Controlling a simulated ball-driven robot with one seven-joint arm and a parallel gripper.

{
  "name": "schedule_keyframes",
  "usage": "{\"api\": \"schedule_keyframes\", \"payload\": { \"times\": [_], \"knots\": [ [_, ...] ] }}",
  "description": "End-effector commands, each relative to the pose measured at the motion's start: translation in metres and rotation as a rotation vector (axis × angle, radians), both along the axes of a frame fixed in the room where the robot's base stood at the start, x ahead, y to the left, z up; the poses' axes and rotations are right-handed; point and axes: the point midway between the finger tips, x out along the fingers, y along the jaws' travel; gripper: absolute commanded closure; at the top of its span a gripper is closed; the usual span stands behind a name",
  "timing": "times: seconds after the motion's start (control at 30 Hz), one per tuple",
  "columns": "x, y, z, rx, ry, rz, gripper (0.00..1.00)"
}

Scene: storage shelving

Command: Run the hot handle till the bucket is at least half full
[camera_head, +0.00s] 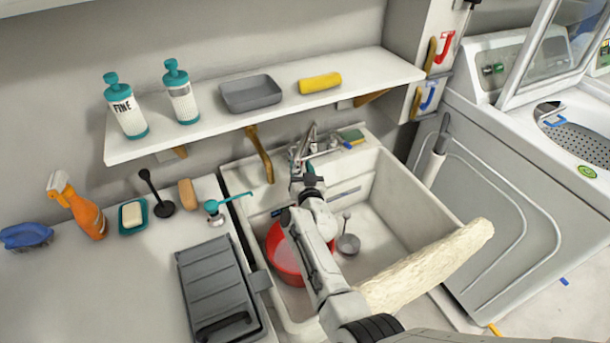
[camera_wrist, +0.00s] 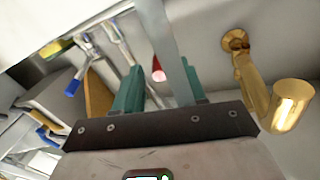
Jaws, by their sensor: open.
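The red bucket (camera_head: 281,258) stands in the left part of the sink, partly hidden by my arm. I cannot tell how much water it holds. The chrome faucet (camera_head: 309,142) is at the sink's back wall, partly behind my gripper (camera_head: 306,170). In the wrist view my gripper (camera_wrist: 161,85) is open, with its two teal fingers apart. A small red end (camera_wrist: 158,73), likely the hot handle's, shows between the fingers; contact cannot be told. A blue-tipped handle (camera_wrist: 73,87) lies to the left. No running water is discernible.
A brass fitting (camera_wrist: 290,103) stands right of my fingers in the wrist view. A shelf (camera_head: 230,106) with bottles, a grey tray and a yellow sponge overhangs the sink (camera_head: 400,190). A pale rough roll (camera_head: 425,270) crosses the sink's front. A washing machine (camera_head: 500,170) is right.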

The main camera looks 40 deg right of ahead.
Motion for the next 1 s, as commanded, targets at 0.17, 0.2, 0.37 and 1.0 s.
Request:
{"api": "schedule_keyframes", "payload": {
  "times": [0.17, 0.2, 0.37, 1.0],
  "knots": [
    [-0.023, 0.014, 0.004, -0.002, 0.002, 0.002, 0.60],
    [-0.027, 0.016, 0.004, -0.003, 0.001, 0.002, 0.60],
    [-0.040, 0.024, 0.002, -0.001, 0.000, 0.001, 0.60],
    [-0.049, 0.027, 0.000, -0.002, -0.001, -0.002, 0.60]
  ]
}}
